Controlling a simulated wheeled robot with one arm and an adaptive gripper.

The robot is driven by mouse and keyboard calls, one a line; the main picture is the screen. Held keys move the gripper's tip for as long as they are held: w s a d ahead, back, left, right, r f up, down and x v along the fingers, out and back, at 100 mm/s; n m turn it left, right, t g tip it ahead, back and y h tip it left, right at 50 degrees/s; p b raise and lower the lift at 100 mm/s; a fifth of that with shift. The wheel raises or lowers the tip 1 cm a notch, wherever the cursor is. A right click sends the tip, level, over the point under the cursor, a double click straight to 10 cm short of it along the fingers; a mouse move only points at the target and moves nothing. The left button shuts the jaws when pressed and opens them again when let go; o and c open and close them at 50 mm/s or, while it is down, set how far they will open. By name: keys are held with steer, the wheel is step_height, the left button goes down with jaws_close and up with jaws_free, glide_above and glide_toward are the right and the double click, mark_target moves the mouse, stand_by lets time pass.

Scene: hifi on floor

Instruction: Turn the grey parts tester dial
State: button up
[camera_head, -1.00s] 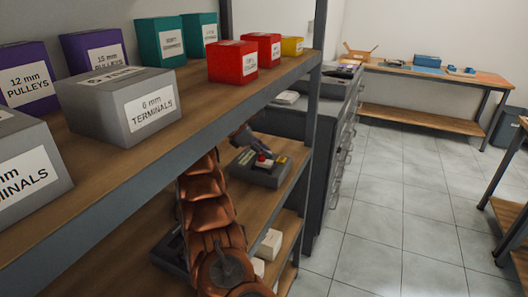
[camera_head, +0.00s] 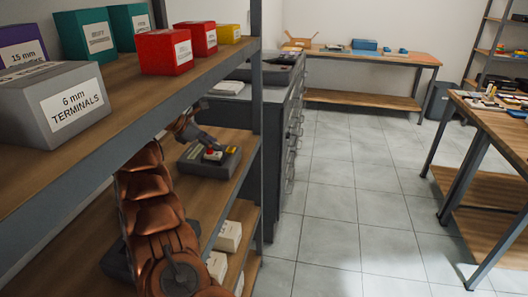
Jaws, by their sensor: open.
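A grey device (camera_head: 225,166), which looks like the parts tester, sits on the middle shelf below the boxes. Small red, white and yellow-green parts show on its top; I cannot make out which of them is the dial. My copper-coloured arm reaches up from the bottom of the view. My gripper (camera_head: 212,142) is small and dark here, just above the back of the device, angled down to the right. I cannot tell whether it touches the device. The gripper's fingers are open, and I see nothing held in them.
The upper shelf board (camera_head: 190,75) overhangs my arm, with grey, teal, red and yellow boxes on it. A shelf post (camera_head: 256,100) stands right of the device. White boxes (camera_head: 229,236) sit lower down. A drawer cabinet and worktables stand beyond. The tiled floor (camera_head: 340,200) is clear.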

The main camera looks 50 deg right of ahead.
steer(key=shift+s+f+n+t+h+b, duration=0.15)
steer(key=shift+n+t+b, duration=0.85)
steer(key=shift+n+b, duration=0.6)
steer(key=shift+s+r+n+t+h+b, duration=0.15)
steer(key=shift+n+t+b, duration=0.9)
steer(key=shift+b, duration=0.95)
steer(key=shift+n+t+b, duration=0.25)
steer(key=shift+n+b, duration=0.05)
steer(key=shift+n, duration=0.05)
